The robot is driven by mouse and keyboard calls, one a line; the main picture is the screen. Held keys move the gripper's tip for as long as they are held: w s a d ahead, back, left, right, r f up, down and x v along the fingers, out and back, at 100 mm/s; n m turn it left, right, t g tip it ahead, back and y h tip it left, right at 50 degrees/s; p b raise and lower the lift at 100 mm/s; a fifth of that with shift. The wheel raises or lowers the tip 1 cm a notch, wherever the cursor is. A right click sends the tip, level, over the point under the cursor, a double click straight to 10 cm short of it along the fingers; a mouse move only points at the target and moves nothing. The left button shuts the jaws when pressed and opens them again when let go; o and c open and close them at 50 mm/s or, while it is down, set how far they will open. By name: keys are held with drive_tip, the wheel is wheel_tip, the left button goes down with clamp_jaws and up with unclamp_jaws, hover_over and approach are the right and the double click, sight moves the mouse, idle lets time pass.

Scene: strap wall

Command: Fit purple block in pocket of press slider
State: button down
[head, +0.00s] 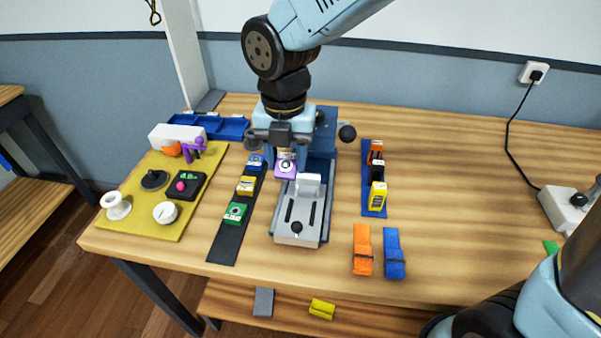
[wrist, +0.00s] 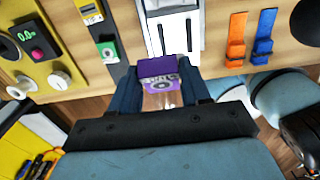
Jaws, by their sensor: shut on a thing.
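The purple block (head: 285,168) is between the fingers of my gripper (head: 281,150), at the back left of the press slider in the head view. The block also shows in the wrist view (wrist: 160,78), its white-marked face towards the camera, with a dark finger on each side. The press slider (head: 296,228) is a grey plate with two dark slots and a dark knob at its front, on a blue press base (head: 328,190). It also shows in the wrist view (wrist: 171,30), beyond the block. The block looks apart from the plate's front part. I cannot make out the pocket.
Left of the press, a black strip (head: 223,248) carries blue, yellow and green blocks. Right of it, a blue rail (head: 375,208) holds orange, black and yellow pieces. Orange (head: 362,250) and blue (head: 394,254) straps lie in front. A yellow panel (head: 142,218) is at left. The right tabletop is mostly clear.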

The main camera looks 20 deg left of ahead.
hover_over(306, 192)
wheel_tip(306, 192, down, 6)
drive_tip(key=f, duration=0.1)
drive_tip(key=shift+f, duration=1.5)
drive_tip(key=shift+f, duration=0.65)
drive_tip(key=c, duration=0.5)
unclamp_jaws()
drive_tip(key=shift+r, duration=0.15)
wheel_tip(306, 192, up, 13)
drive_tip(key=shift+s, duration=0.1)
